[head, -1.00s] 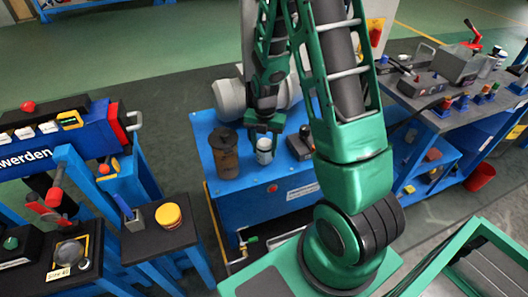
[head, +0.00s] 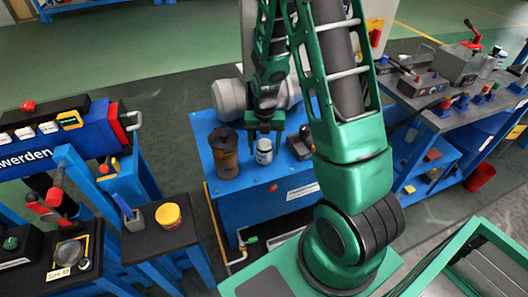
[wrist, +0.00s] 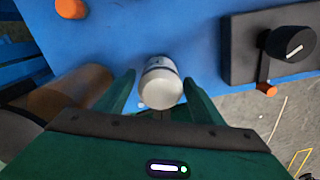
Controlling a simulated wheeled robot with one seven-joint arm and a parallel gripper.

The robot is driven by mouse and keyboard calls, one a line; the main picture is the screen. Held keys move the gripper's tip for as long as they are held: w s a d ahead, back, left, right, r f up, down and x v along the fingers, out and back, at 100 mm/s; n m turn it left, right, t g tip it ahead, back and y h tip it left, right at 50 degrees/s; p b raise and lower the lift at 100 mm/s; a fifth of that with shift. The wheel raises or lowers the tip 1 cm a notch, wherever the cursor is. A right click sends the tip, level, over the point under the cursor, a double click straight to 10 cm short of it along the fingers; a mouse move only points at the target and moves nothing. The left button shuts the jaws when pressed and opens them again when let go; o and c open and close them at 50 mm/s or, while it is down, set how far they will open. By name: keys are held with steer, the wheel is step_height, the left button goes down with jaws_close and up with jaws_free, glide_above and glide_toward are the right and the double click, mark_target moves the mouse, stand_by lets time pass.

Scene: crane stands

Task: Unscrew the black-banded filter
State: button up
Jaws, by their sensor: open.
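A white cylindrical filter (head: 264,152) with a dark band stands upright on the blue cabinet top (head: 232,185). My gripper (head: 265,138) is directly above and around its upper part, pointing down. In the wrist view the filter (wrist: 161,84) lies between the two green fingers of my gripper (wrist: 160,98), with a gap on each side. The fingers are open and not closed on it. The filter's lower part and any threaded joint are hidden in the wrist view.
A brown cylinder with a dark cap (head: 225,154) stands close to the left of the filter. A black box with a knob (head: 300,145) is at the right; it also shows in the wrist view (wrist: 270,48). A small stand with a yellow jar (head: 168,216) is further left.

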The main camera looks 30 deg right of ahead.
steer(key=m, duration=0.3)
steer(key=shift+m, duration=0.3)
steer(key=m, duration=2.2)
steer(key=shift+c, duration=0.3)
stand_by(0.3)
steer(key=c, duration=1.1)
steer(key=shift+c, duration=0.2)
